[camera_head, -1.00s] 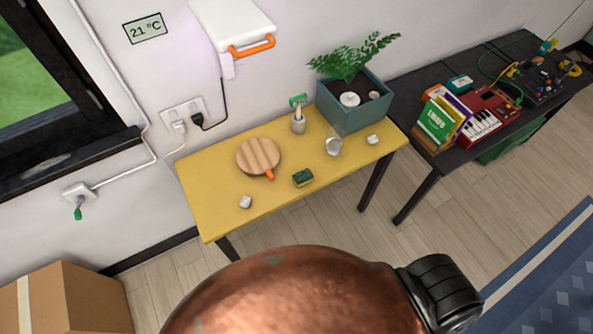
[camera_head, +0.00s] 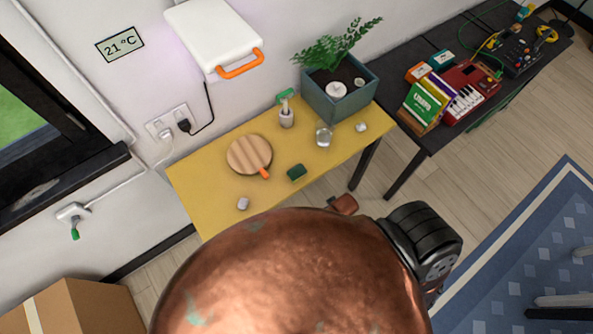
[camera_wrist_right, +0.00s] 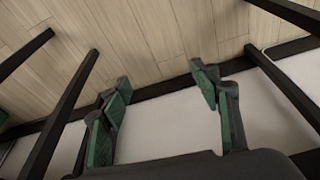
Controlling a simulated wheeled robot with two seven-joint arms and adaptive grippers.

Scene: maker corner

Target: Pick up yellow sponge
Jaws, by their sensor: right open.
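The sponge (camera_head: 297,172) lies flat near the front edge of the yellow table (camera_head: 205,205) in the head view. Its top looks dark green; little of its yellow shows from here. My right gripper (camera_wrist_right: 164,86) shows in the right wrist view, with its green-padded fingers spread wide and nothing between them. That view shows floor, dark legs and white wall, and no sponge. Neither gripper's fingers show in the head view, where a copper-coloured part of my own arm covers the bottom middle. My left gripper is not in view.
Near the sponge are a round wooden board (camera_head: 249,154) with an orange tab, a glass jar (camera_head: 324,135), a brush in a cup (camera_head: 286,117) and small pale lumps. A planter (camera_head: 342,96) stands at the back right. Dark table legs (camera_wrist_right: 70,115) stand around my right gripper.

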